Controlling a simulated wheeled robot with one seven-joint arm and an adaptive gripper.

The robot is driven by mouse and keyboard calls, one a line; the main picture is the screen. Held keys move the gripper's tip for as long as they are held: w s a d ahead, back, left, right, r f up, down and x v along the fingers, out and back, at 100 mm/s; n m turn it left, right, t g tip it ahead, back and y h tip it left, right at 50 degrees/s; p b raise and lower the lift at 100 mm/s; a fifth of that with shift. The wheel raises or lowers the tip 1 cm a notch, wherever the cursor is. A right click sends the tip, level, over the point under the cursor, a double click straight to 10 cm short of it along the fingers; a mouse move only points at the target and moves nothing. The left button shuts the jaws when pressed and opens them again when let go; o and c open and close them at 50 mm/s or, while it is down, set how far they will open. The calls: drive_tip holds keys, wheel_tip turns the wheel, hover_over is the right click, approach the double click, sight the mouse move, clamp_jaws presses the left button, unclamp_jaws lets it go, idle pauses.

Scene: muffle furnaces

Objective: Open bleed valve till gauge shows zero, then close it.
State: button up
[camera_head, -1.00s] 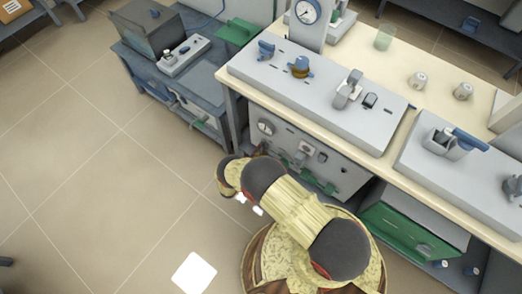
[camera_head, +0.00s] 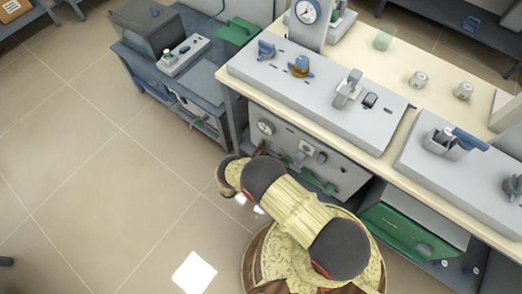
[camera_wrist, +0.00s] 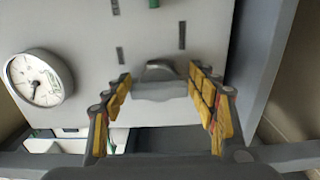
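In the wrist view, a grey valve knob (camera_wrist: 160,72) with a wide handle sits on the pale panel. I cannot confirm from a label that it is the bleed valve. My gripper (camera_wrist: 160,80) is open, with its yellow-padded fingers to the left and right of the knob and visible gaps on both sides. A round white gauge (camera_wrist: 38,80) with a dark needle is left of the gripper; its numbers are too small to read.
Green handles (camera_head: 310,175) stick out of the front panel. A side table (camera_head: 185,80) stands left. The floor at left is clear.

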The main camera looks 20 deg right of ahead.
drive_tip(key=shift+o, duration=1.1)
drive_tip(key=v, duration=1.2)
